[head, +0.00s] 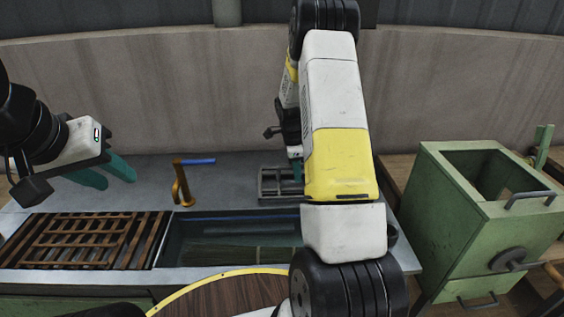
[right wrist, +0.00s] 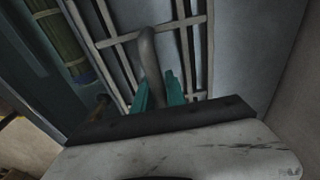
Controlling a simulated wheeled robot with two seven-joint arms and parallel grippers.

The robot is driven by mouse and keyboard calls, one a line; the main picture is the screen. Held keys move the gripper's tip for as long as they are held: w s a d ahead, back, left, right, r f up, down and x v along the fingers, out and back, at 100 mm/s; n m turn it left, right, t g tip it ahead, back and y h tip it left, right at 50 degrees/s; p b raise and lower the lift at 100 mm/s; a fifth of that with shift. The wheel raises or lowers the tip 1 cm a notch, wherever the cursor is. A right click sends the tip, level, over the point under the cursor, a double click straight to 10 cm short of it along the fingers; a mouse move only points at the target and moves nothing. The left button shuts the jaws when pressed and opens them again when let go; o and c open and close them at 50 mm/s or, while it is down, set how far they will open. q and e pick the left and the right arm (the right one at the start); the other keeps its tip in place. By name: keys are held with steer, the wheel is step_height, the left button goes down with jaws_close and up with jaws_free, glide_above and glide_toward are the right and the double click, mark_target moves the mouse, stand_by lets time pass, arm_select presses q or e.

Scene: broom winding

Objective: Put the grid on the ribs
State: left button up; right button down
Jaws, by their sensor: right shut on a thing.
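The grey metal grid (head: 266,186) is at the back of the counter, beyond the trough and partly hidden behind my right arm. In the right wrist view its bars (right wrist: 188,50) and curved handle (right wrist: 149,55) show. My right gripper (head: 297,169) is shut on the handle, with its teal fingers (right wrist: 158,92) on either side. I cannot tell whether the grid touches the counter. The brown ribs (head: 85,240) are crossed slats over the left part of the trough. My left gripper (head: 108,177) is open and empty above the counter, behind the ribs.
The trough's right part holds water and a straw bundle (head: 235,255); a blue-banded bundle also shows in the right wrist view (right wrist: 60,40). A brass tap (head: 180,184) stands behind the trough. A green box (head: 465,235) stands right. A round wooden top (head: 225,300) is in front.

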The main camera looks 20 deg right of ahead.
steer(key=c, duration=1.3)
jaws_free()
steer(key=r, duration=0.5)
steer(key=a+r, duration=0.1)
steer(key=r, duration=0.2)
steer(key=shift+w, duration=0.15)
step_height(320, 180, up, 7)
steer(key=shift+f, duration=0.1)
